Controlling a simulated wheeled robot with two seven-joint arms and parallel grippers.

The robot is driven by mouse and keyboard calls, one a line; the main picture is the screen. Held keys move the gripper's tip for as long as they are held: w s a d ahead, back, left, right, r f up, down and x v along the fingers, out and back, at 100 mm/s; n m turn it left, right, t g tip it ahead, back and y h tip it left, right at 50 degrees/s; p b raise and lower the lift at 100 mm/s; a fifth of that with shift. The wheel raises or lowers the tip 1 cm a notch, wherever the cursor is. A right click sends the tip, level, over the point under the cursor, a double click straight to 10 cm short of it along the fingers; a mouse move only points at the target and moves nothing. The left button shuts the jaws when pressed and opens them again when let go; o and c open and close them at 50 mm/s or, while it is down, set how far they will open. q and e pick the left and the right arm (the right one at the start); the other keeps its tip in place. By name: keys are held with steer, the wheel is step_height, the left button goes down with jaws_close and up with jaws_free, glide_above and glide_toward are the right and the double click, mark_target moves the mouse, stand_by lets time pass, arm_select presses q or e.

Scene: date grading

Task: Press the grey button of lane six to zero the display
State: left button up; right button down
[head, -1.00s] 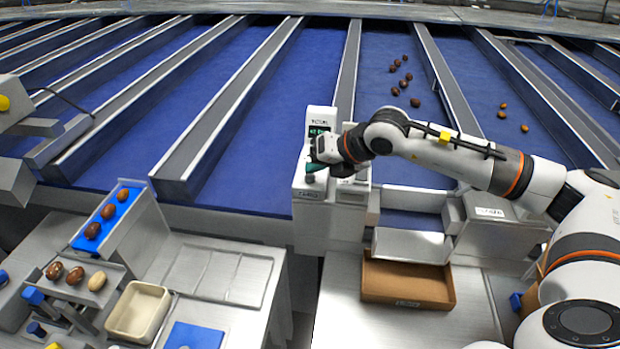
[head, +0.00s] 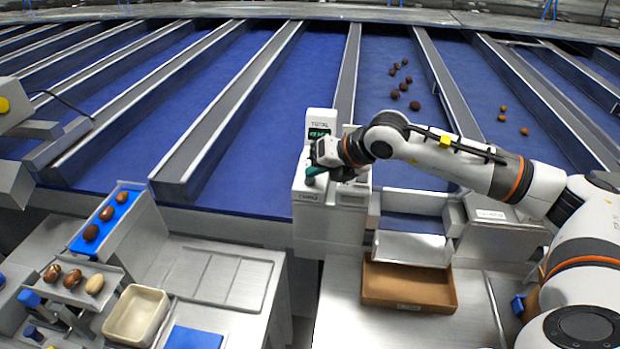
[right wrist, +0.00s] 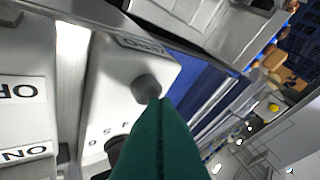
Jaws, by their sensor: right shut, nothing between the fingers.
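The white weighing unit (head: 328,222) stands at the front end of a lane, with a green-lit display (head: 318,133) on its upright panel; I cannot read the digits. The round grey button (right wrist: 146,88) is on the unit's white face in the right wrist view, and shows small and dark in the head view (head: 310,181). My right gripper (head: 312,169) is shut and empty, its green fingers pointing at the button. In the right wrist view the fingertips (right wrist: 158,102) overlap the button's edge; I cannot tell whether they touch. My left gripper is not in view.
Another white box with ON and OFF labels (right wrist: 22,120) is close beside the fingers. A brown tray (head: 409,303) lies below the arm. Dates (head: 404,86) lie on the blue lanes beyond. A cream bin (head: 136,342) and a date rack (head: 107,214) stand at left.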

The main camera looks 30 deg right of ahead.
steer(key=shift+f+b, duration=0.3)
steer(key=shift+r, duration=0.1)
stand_by(0.4)
steer(key=shift+r+p, duration=0.3)
steer(key=shift+r, duration=0.55)
step_height(320, 180, up, 5)
steer(key=shift+p, duration=1.1)
